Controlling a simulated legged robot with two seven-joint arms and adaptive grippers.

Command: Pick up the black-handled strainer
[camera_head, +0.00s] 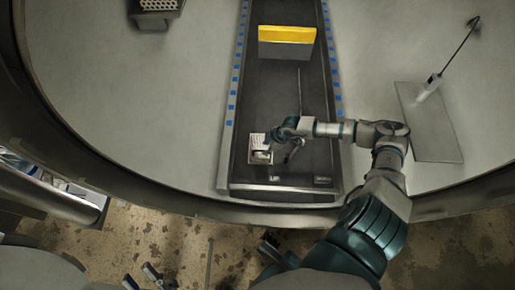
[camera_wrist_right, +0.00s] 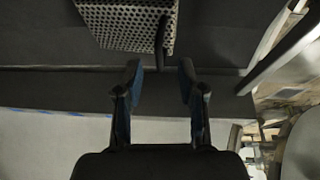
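The strainer (camera_wrist_right: 130,24) is a perforated metal piece with a dark handle (camera_wrist_right: 161,36) that points towards my right gripper in the wrist view. A pale, square, grid-marked piece (camera_head: 259,141) in the trough in the head view appears to be it. My right gripper (camera_wrist_right: 160,72) is open. The handle's end shows near the gap between its fingertips, with no contact visible. In the head view, my right gripper (camera_head: 284,146) is small and close beside the pale piece, its fingers hard to make out. My left gripper (camera_head: 142,278) is low at the left, fingers apart, away from the strainer.
The dark trough (camera_head: 270,85) has raised side rails and a front lip. A yellow-topped block (camera_head: 286,35) stands further back in it. A flat grey plate (camera_head: 430,122) and a rod-like tool (camera_head: 433,84) lie right. A perforated box (camera_head: 158,6) is at the upper left.

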